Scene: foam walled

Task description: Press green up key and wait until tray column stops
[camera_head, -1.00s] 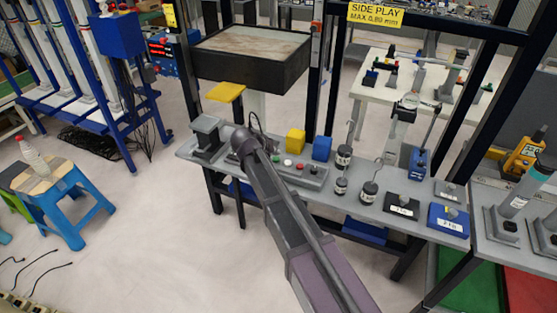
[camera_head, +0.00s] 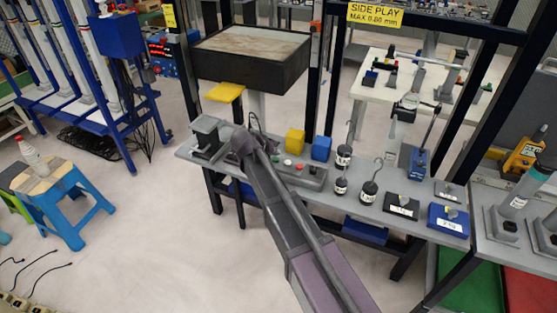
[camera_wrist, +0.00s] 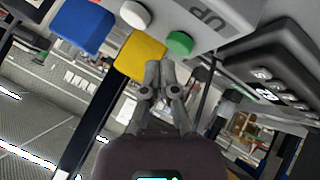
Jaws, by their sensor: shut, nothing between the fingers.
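The green up key (camera_wrist: 180,42) is a rounded green button beside the letters "UP" on a grey panel (camera_wrist: 222,14) in the wrist view. My gripper (camera_wrist: 160,64) is shut and empty, its tips just below and left of the green key in that picture. I cannot tell whether they touch it. The tray (camera_head: 252,78) is a black-walled box with a pale top, held high between dark posts.
A white key (camera_wrist: 135,14) sits on the panel. A yellow block (camera_head: 295,140) and a blue block (camera_head: 321,148) stand behind the panel. A blue stool (camera_head: 70,212) stands on open floor.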

